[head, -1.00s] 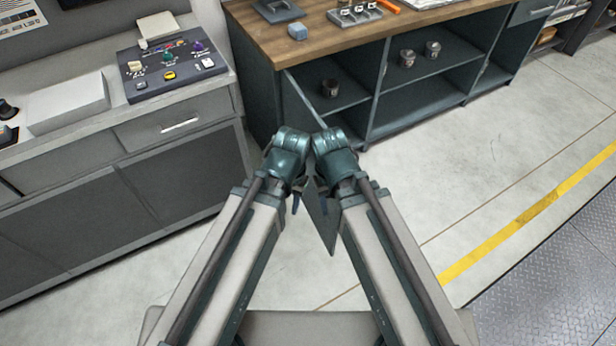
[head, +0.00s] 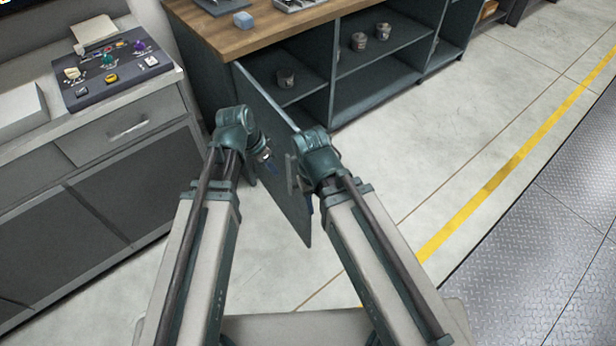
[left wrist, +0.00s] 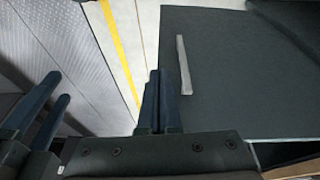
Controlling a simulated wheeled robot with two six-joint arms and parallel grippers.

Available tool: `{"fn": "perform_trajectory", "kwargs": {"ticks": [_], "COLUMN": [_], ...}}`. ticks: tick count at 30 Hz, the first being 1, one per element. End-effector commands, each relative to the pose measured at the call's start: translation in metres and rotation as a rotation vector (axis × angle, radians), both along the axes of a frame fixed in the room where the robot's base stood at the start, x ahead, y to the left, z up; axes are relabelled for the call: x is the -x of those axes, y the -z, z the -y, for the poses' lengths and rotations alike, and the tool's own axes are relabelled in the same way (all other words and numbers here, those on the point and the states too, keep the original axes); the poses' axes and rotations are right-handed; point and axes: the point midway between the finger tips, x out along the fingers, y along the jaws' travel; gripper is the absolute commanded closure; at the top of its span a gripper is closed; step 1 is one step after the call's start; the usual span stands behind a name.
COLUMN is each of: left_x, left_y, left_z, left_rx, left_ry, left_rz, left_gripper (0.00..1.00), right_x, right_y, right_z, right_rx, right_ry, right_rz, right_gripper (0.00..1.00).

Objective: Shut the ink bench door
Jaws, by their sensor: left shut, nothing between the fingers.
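The ink bench (head: 222,75) has a wooden top and dark open compartments. Its dark door (head: 284,180) stands open, swung out from the bench's left end toward me. In the left wrist view the door (left wrist: 235,85) fills the right side, with a pale bar handle (left wrist: 184,65) on it. My left gripper (head: 270,163) is shut and empty beside the door's left face; in the left wrist view its fingers (left wrist: 160,100) overlap the door's edge near the handle. My right gripper (head: 308,203) is by the door's outer end, partly hidden; its blue fingers (left wrist: 44,112) show at the left wrist view's left edge.
Dark cups (head: 285,78) stand on the bench shelves. A grey cabinet (head: 120,180) with a control panel (head: 115,75) on top stands at the left. The floor (head: 420,150) right of the door is clear, crossed by a yellow line (head: 500,180).

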Motion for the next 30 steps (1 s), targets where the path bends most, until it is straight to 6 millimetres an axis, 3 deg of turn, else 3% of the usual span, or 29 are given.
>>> {"fn": "perform_trajectory", "kwargs": {"ticks": [4, 13, 30], "left_x": [-0.020, -0.024, -0.040], "left_y": [0.006, 0.012, 0.092], "left_z": [-0.006, -0.004, 0.022], "left_rx": [0.036, 0.041, 0.041], "left_ry": [0.079, 0.101, 0.100], "left_rz": [0.068, 0.083, 0.082], "left_gripper": [1.00, 1.00, 1.00], "right_x": [0.000, 0.000, 0.000], "right_y": [0.010, 0.018, 0.097], "right_z": [0.000, 0.000, 0.000], "right_rx": [0.000, 0.000, 0.000], "right_ry": [0.000, 0.000, -0.001], "right_rz": [0.000, 0.000, 0.000], "right_gripper": [0.50, 0.50, 0.50]}}
